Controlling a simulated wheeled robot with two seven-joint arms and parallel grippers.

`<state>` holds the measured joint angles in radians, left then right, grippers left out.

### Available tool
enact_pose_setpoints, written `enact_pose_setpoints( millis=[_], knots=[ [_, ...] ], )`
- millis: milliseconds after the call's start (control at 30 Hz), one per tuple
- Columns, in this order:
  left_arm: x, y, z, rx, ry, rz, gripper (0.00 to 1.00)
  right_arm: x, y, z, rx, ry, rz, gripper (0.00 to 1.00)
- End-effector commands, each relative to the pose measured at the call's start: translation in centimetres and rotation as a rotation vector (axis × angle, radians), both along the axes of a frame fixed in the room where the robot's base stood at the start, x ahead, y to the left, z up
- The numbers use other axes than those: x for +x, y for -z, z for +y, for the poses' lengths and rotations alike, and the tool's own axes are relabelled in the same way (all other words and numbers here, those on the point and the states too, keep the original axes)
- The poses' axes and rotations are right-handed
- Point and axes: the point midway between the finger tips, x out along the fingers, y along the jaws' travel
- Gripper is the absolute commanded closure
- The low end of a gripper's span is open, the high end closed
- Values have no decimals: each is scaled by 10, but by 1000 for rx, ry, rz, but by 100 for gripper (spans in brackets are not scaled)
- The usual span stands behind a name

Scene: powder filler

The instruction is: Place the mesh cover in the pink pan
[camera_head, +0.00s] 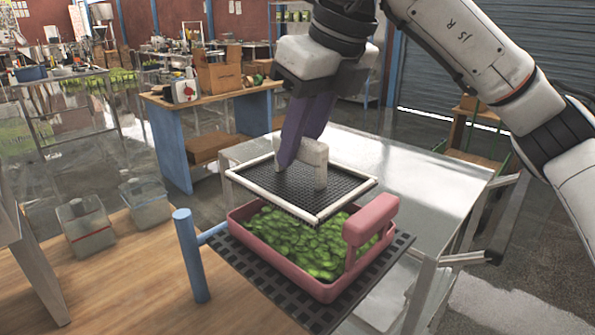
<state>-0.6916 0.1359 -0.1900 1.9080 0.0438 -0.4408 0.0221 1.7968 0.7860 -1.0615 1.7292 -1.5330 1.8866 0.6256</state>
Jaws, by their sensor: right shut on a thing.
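The mesh cover (268,184) is a dark mesh in a white frame with a light grey block handle (314,165) on top. My right gripper (287,158) is shut on that handle and holds the cover roughly level, over the back part of the pink pan. The pink pan (292,281) is full of green leafy pieces (290,240) and has a pink handle (371,219) at its right side. The cover hides the pan's back edge, and I cannot tell whether the two touch. My left gripper is not in view.
The pan sits on a dark perforated plate (398,250) beside a blue post (191,256). A metal table (420,185) lies behind it. Two clear containers (88,227) stand on the wooden table (120,285) at left. A wooden bench with boxes (218,78) is further back.

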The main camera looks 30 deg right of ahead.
Motion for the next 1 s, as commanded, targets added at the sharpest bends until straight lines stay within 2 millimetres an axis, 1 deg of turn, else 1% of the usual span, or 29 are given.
enact_pose_setpoints(
  millis=[33, 233, 400, 433, 667, 967, 1000],
  knots=[
    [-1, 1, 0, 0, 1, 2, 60, 0, 6, 0, 1, 1, -1, 100],
    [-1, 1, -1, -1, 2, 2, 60, 0, 22, 0, 1, 1, -1, 100],
    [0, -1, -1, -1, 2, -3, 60, 0, 46, -1, 0, 1, 0, 100],
    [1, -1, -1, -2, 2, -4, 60, 0, 48, 0, 1, 1, -1, 100],
    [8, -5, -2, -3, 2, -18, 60, 0, 49, 0, 2, 1, -2, 100],
    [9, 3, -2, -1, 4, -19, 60, 0, 59, 0, 2, 1, -2, 100],
    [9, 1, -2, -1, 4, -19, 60, 0, 57, 0, 2, 0, -3, 72]
  ],
)
